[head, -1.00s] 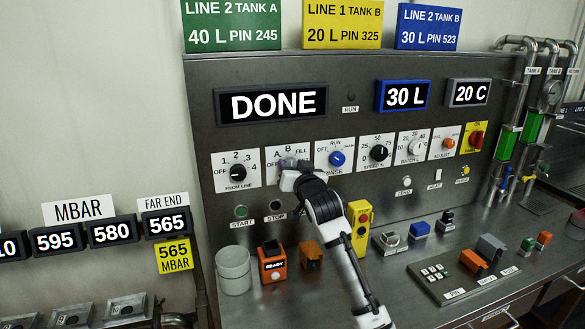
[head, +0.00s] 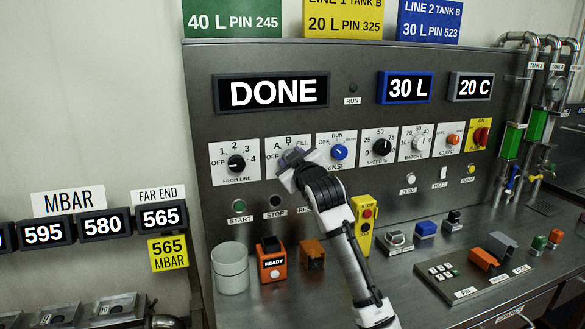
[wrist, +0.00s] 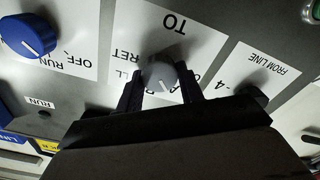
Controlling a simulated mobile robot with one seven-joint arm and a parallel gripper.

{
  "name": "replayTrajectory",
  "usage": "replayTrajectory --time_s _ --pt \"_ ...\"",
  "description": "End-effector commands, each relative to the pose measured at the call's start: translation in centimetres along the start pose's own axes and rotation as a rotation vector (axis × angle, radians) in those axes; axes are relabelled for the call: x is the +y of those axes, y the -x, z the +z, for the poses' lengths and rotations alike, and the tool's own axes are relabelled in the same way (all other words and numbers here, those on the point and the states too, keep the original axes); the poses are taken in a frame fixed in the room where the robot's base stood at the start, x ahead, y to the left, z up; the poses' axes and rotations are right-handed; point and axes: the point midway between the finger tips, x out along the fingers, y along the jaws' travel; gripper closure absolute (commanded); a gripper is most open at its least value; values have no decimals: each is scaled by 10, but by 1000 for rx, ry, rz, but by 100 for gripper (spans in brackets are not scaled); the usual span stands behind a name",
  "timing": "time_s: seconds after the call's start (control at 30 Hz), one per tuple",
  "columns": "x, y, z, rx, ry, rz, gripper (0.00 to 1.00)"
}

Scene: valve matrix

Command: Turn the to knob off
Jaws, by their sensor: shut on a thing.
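The TO knob (wrist: 160,74) is a round grey knob with a white pointer line, on a white plate (wrist: 110,30) that appears upside down in the wrist view. The pointer slants toward the partly covered A mark. My gripper (wrist: 160,82) is shut on this knob, with one dark finger on each side.
The FROM LINE knob (head: 236,163) is to the left and the blue RINSE knob (head: 339,152) to the right. START (head: 238,206) and STOP (head: 275,201) buttons sit below. A grey canister (head: 231,270) and an orange READY box (head: 271,264) stand on the bench. The main display (head: 271,92) reads DONE.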

Motion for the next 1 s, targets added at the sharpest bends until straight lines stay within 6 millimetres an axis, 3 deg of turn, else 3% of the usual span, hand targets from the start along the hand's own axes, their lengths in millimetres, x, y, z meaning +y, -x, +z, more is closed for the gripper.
replayTrajectory --time_s 0.6,1.0 --pt "-3 0 2 -1 560 -1 86" --pt "-3 0 2 -1 763 -2 86"
